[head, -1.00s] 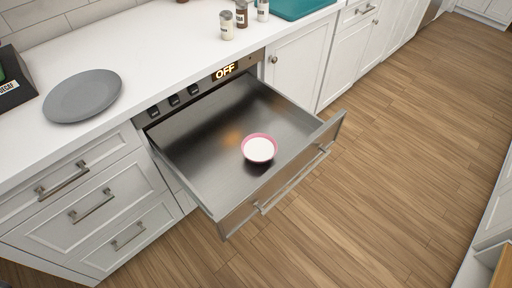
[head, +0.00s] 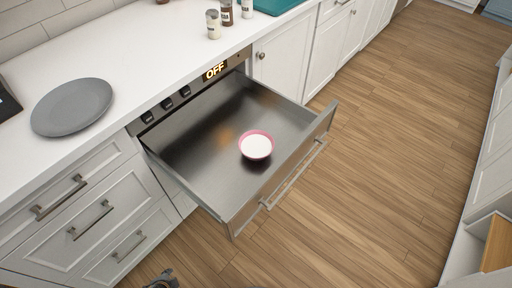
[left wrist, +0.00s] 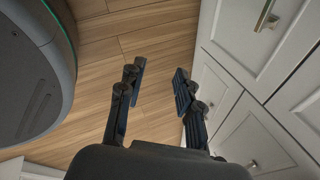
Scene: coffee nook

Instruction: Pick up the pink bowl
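The pink bowl (head: 256,146) has a pink rim and a white inside. It sits upright in the pulled-out metal drawer (head: 200,157), towards the drawer's front. My left gripper (head: 160,280) just shows at the bottom edge of the head view, below and left of the drawer and well apart from the bowl. In the left wrist view my left gripper (left wrist: 158,85) is open and empty, above the wood floor beside white cabinet fronts. The bowl is not in the left wrist view. My right gripper is in neither view.
A grey plate (head: 72,107) lies on the white counter (head: 130,60) at left. Several shakers (head: 213,25) and a teal board (head: 275,5) are at the counter's back. The drawer's front wall and handle (head: 294,174) jut over the floor. The wood floor (head: 400,130) at right is clear.

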